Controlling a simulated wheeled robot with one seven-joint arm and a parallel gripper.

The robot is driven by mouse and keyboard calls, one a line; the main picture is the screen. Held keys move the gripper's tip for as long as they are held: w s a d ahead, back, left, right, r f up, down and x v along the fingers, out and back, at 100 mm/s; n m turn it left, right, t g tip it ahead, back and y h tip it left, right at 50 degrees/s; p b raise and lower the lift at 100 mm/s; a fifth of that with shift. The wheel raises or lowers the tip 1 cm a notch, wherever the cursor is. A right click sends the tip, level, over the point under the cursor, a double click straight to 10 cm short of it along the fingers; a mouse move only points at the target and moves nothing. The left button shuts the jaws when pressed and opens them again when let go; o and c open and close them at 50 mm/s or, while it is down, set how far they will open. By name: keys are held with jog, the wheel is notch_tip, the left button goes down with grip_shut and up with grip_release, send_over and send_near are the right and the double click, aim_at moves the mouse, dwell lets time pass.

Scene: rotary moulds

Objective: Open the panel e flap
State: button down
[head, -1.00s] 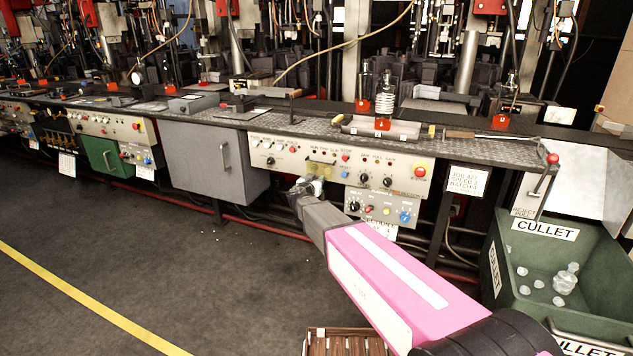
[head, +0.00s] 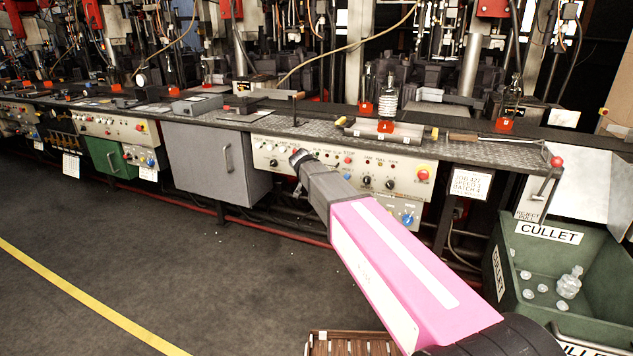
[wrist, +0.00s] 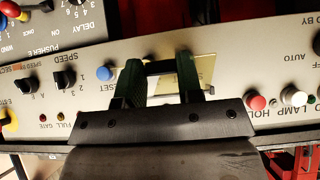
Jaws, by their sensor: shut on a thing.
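The panel (head: 385,177) is a cream control panel under the bench edge, with knobs, lamps and a red button. My gripper (head: 298,158) is at the panel's left-centre in the head view and covers the flap there. In the wrist view the panel appears upside down. The flap (wrist: 205,70) shows there as a brass-coloured, shiny plate behind and between the fingers. My gripper (wrist: 160,68) has its two green fingers on either side of a dark bar in front of the plate. It is shut on this bar, which seems to be the flap's handle. How far the flap stands open I cannot tell.
A blue button (wrist: 104,73) and a red button (wrist: 257,103) flank the fingers. A lower box labelled "Pusher E" (wrist: 70,25) juts out below the panel. A grey cabinet (head: 215,160) stands left, a green cullet bin (head: 520,275) right. The floor in front is open.

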jog(key=shift+w+d+r+g+y, duration=0.15)
jog(key=shift+r+g+y, duration=0.55)
jog(key=shift+r+g, duration=0.9)
jog(key=shift+w+r+g+y, duration=0.25)
jog(key=shift+r+g+y, duration=0.55)
jog(key=shift+g, duration=1.45)
jog(key=shift+w+d+r+g+y, duration=0.15)
jog(key=shift+r+g+y, duration=0.45)
jog(key=shift+r+g, duration=1.05)
jog(key=shift+a+f+g, duration=0.1)
jog(key=shift+f+g, duration=0.2)
jog(key=shift+g, duration=0.1)
jog(key=c, duration=0.8)
grip_release()
jog(key=shift+o, duration=0.2)
jog(key=shift+w+r, duration=0.1)
jog(key=v, duration=1)
jog(key=shift+r, duration=0.35)
